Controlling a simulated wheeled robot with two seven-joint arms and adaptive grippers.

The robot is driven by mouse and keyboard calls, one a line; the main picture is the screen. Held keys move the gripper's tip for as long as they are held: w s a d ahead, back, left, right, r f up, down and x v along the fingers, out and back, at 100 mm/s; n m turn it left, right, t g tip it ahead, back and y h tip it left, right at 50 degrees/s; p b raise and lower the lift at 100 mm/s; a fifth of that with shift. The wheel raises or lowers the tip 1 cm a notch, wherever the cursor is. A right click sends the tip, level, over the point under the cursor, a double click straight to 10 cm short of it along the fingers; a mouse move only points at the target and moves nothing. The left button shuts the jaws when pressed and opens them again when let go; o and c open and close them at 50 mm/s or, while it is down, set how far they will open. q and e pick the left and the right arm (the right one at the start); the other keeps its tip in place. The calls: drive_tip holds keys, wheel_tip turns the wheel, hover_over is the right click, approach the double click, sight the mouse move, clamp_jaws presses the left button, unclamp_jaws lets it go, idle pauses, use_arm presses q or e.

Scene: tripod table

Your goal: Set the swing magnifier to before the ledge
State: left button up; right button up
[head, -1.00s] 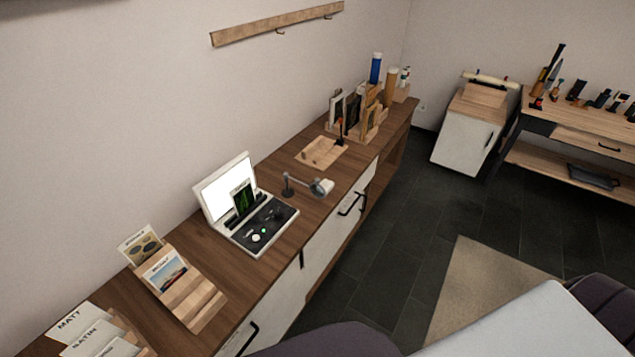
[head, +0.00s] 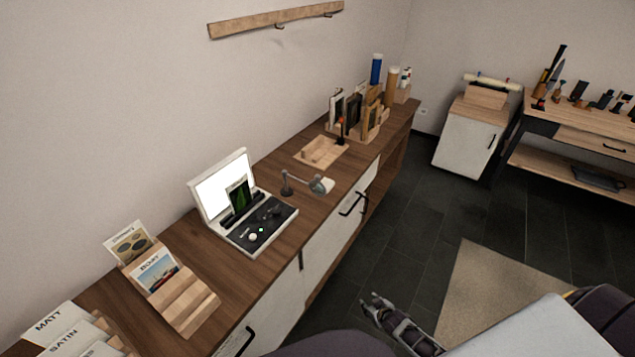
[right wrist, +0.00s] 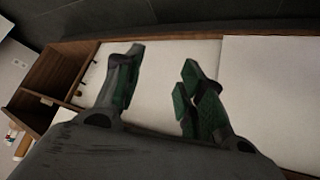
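The swing magnifier (head: 289,188) stands on the wooden sideboard, to the right of the light box. It has a dark upright post and a thin arm, with its round head (head: 320,186) swung out to the right, toward the sideboard's front edge. The white light box (head: 222,187) has a lit panel with a dark ledge (head: 243,208) across it, and a green picture (head: 239,193) stands there. My right gripper (head: 374,303) is low over the floor, in front of the sideboard and apart from the magnifier. In the right wrist view its fingers (right wrist: 163,70) are spread and empty. My left gripper is out of view.
On the sideboard (head: 274,257), a stepped card holder (head: 187,305) stands nearer and a wooden tray (head: 320,152) farther back. Upright frames and tubes crowd the far end. Black handles (head: 352,205) stick out from the white fronts. Dark floor is clear beside it.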

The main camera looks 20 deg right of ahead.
drive_tip(key=w+r+t+y+b, duration=0.1)
drive_tip(key=w+r+t+b, duration=0.35)
drive_tip(key=w+r, duration=1.35)
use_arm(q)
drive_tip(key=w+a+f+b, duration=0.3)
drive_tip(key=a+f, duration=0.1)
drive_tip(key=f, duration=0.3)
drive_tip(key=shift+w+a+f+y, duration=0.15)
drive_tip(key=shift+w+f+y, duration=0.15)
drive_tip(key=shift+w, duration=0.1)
use_arm(e)
drive_tip(key=a+r+n+t+y, duration=0.1)
drive_tip(key=a+r+t+y, duration=0.1)
drive_tip(key=r, duration=1)
drive_tip(key=w+a+r+t+y, duration=0.1)
drive_tip(key=a+r, duration=0.4)
drive_tip(key=r, duration=0.7)
drive_tip(key=shift+r+n+t+y, duration=0.15)
drive_tip(key=shift+n+t+y, duration=0.3)
drive_tip(key=shift+t, duration=0.5)
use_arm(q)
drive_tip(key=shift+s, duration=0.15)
use_arm(e)
drive_tip(key=shift+w, duration=0.3)
